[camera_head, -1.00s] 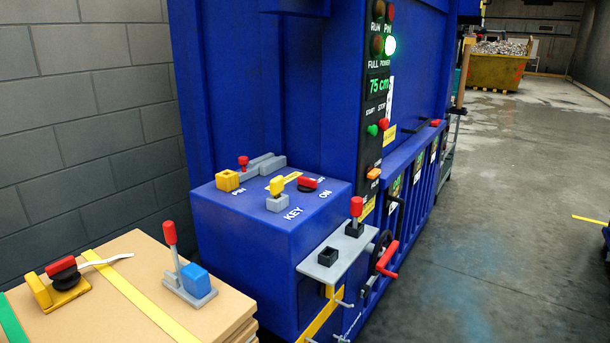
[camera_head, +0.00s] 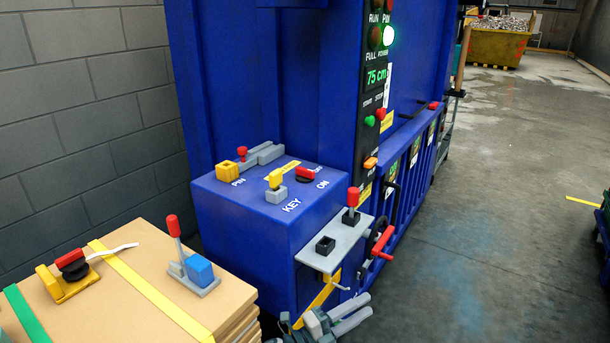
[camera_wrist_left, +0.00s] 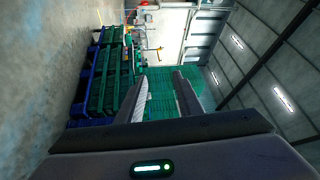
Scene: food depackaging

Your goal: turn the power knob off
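The power knob (camera_head: 306,174) is a red handle on a black base on top of the blue control box (camera_head: 240,205), beside the word ON. A similar red-handled knob (camera_head: 72,262) on a yellow bracket lies on the cardboard stack at the left. My left gripper (camera_head: 367,304) shows at the bottom of the head view, below and in front of the box, well apart from the knob. In the left wrist view its two fingers (camera_wrist_left: 162,90) are spread with nothing between them. My right gripper is not in view.
On the box stand a yellow key piece (camera_head: 275,182) and a yellow pin block (camera_head: 228,172). A grey shelf (camera_head: 335,245) with a red-tipped lever (camera_head: 353,198) juts from its front. A red crank handle (camera_head: 383,243) sticks out to the right. Open floor lies further right.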

